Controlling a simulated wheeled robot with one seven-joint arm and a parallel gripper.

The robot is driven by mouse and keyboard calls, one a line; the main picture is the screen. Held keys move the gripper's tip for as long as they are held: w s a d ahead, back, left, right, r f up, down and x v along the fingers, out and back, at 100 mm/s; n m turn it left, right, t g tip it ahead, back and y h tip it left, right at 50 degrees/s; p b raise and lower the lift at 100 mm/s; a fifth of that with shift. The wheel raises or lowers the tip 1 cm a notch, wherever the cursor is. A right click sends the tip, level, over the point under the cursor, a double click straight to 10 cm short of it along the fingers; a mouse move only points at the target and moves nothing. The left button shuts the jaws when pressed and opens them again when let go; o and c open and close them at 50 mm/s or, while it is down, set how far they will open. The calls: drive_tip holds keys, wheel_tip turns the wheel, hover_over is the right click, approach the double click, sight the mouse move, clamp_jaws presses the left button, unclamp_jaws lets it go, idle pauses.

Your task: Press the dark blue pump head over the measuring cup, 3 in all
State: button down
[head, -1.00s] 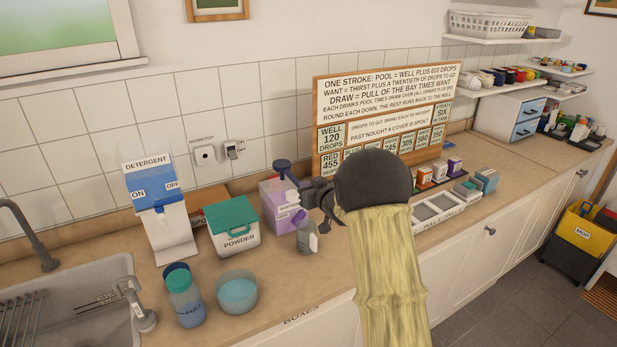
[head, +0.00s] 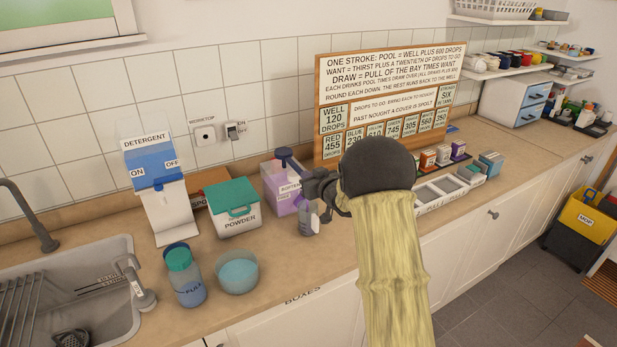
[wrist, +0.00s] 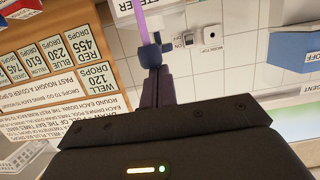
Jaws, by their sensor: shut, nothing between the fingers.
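The dark blue pump head (head: 284,153) tops the purple softener container (head: 281,196) on the worktop, left of my gripper in the head view. In the wrist view the pump head (wrist: 150,54) lies right at the fingertips, and a purple strip runs from it to the picture's top edge. My gripper (wrist: 155,72) is shut and empty, its fingers together against or very near the pump head; contact is hard to tell. In the head view my gripper (head: 304,182) is partly hidden by my arm. A small grey cup (head: 308,218), seemingly the measuring cup, stands before the container.
A powder box (head: 233,212), a detergent dispenser (head: 157,195), a blue bottle (head: 184,278) and a bowl (head: 237,274) stand to the left by the sink (head: 80,290). A lettered board (head: 390,95) stands behind my arm. White trays (head: 440,190) lie to the right.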

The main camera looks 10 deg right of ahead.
drive_tip(key=shift+f, duration=0.1)
drive_tip(key=s+d+r, duration=0.3)
drive_tip(key=s+r, duration=0.3)
drive_tip(key=s, duration=0.3)
drive_tip(key=shift+r, duration=0.3)
drive_tip(key=shift+s, duration=0.1)
idle(1.0)
